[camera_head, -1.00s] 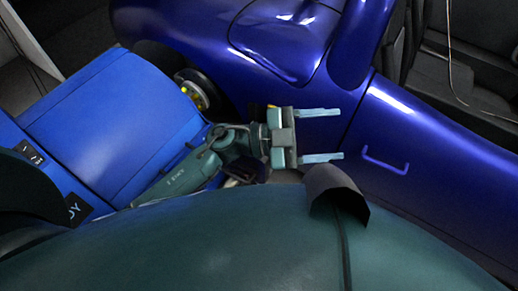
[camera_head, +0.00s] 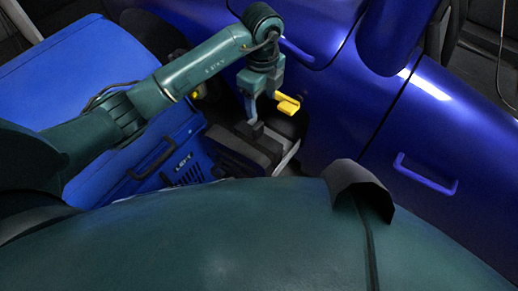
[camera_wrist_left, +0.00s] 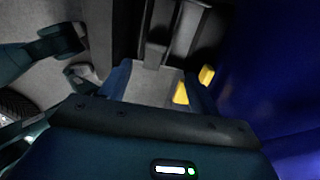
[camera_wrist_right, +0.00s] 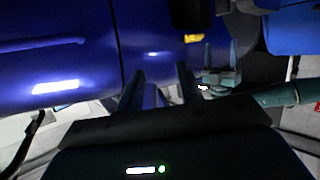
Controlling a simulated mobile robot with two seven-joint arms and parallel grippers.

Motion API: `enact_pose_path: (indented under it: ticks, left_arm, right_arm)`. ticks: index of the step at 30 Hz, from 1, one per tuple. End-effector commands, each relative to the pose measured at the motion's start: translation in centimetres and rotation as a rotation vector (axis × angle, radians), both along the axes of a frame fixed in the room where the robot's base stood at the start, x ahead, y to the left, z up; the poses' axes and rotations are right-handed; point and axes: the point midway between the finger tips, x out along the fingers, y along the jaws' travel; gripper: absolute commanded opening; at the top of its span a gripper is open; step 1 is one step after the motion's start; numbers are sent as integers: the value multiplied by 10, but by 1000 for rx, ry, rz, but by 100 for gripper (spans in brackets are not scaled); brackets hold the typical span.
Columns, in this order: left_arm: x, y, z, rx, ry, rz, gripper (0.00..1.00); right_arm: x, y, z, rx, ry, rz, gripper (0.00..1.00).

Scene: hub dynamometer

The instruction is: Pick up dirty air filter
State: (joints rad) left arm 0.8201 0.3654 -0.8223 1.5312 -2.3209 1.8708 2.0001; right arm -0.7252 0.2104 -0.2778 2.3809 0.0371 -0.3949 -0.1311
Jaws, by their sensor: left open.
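No part that I can surely tell as the dirty air filter shows. My left gripper (camera_head: 264,104) is open and points down above a dark boxy unit (camera_head: 243,150), beside the blue car. A small dark block (camera_head: 257,130) is just below one finger; I cannot tell if they touch. A yellow piece (camera_head: 287,104) is close to the other finger. In the left wrist view, the spread fingers (camera_wrist_left: 160,90) have a grey surface behind them, and yellow (camera_wrist_left: 181,93) shows near the right finger. My right gripper (camera_wrist_right: 161,88) is open and empty in the right wrist view.
A blue cabinet (camera_head: 85,80) with a black handle stands at the left. The blue car body (camera_head: 355,110) with a blue handle (camera_head: 425,175) fills the right side. A black wheel (camera_head: 150,32) is partly hidden behind my left arm.

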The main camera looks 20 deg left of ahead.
Motion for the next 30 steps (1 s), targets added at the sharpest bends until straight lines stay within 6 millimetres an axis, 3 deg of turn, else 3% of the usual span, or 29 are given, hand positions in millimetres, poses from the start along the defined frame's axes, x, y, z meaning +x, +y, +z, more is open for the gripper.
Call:
enact_pose_path:
  ticks: [12, 20, 30]
  left_arm:
    - [-1, 0, -71, -2, 4, -1, 62]
    - [-2, 1, -91, -2, 2, -2, 62]
    - [-6, 7, -134, -4, 1, -2, 62]
  right_arm:
    - [7, 3, -5, -5, -122, 10, 36]
    - [9, 4, -4, -1, -166, 14, 36]
    - [11, 9, -2, 7, -283, 33, 36]
